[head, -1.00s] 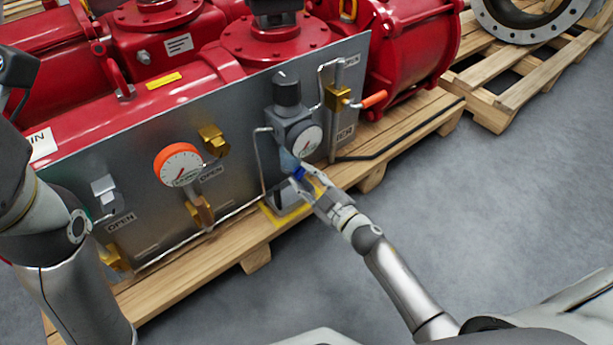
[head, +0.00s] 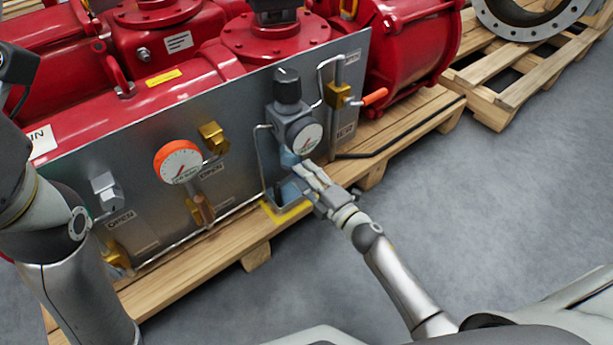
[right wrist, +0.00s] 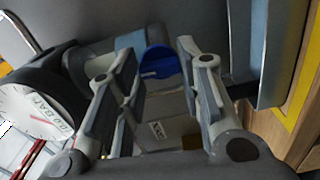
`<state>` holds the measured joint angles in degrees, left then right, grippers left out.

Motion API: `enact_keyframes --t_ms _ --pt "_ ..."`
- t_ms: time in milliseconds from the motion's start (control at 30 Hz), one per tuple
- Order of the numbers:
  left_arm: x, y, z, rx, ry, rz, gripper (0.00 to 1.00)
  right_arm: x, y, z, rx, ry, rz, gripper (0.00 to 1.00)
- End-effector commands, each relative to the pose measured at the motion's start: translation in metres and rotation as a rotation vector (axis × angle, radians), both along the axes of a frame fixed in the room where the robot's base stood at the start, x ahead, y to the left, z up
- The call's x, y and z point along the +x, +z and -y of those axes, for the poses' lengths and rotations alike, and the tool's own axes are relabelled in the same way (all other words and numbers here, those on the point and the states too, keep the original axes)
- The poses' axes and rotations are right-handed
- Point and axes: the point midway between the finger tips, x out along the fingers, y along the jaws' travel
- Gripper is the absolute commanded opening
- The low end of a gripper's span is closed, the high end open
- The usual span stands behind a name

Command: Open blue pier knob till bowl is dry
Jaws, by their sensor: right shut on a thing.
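The blue knob (right wrist: 158,62) shows between the fingers of my right gripper in the right wrist view; in the head view the gripper hides it. My right gripper (right wrist: 160,68) is shut on the knob, and in the head view it (head: 305,174) reaches in just below the round gauge. The bowl (head: 288,160) is a bluish, see-through part under the gauge, partly covered by the gripper; whether liquid is in it I cannot tell. It shows light blue beside the knob in the right wrist view (right wrist: 131,41). My left arm is at the left, its gripper out of view.
The grey panel (head: 150,215) carries a white round gauge (head: 306,138), an orange-rimmed gauge (head: 178,161), brass valves and an orange-handled valve (head: 374,96). The grey floor (head: 470,220) at right is clear.

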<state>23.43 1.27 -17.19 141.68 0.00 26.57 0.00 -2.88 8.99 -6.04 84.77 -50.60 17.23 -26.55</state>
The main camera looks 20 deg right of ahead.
Motion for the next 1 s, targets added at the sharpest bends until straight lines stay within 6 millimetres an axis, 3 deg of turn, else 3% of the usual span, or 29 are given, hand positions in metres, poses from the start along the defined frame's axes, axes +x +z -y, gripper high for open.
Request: enact_keyframes --t_ms 700,733,867,1000 --pt "-0.0031 0.0012 0.0007 0.006 0.002 0.013 0.4 -0.001 -0.0015 -0.0004 -0.071 0.001 0.023 0.1" --pt "-0.0028 0.0012 0.001 0.007 0.003 0.012 0.4 -0.001 -0.0016 -0.0004 -0.071 0.001 0.023 0.36" --pt "-0.002 0.0006 0.0014 0.011 0.005 0.01 0.4 -0.0008 -0.0012 -0.0004 -0.07 0.0 0.023 0.53" --pt "-0.0014 0.0004 0.0017 0.012 0.005 0.008 0.4 -0.0004 -0.0008 -0.0003 -0.07 0.0 0.024 0.55"
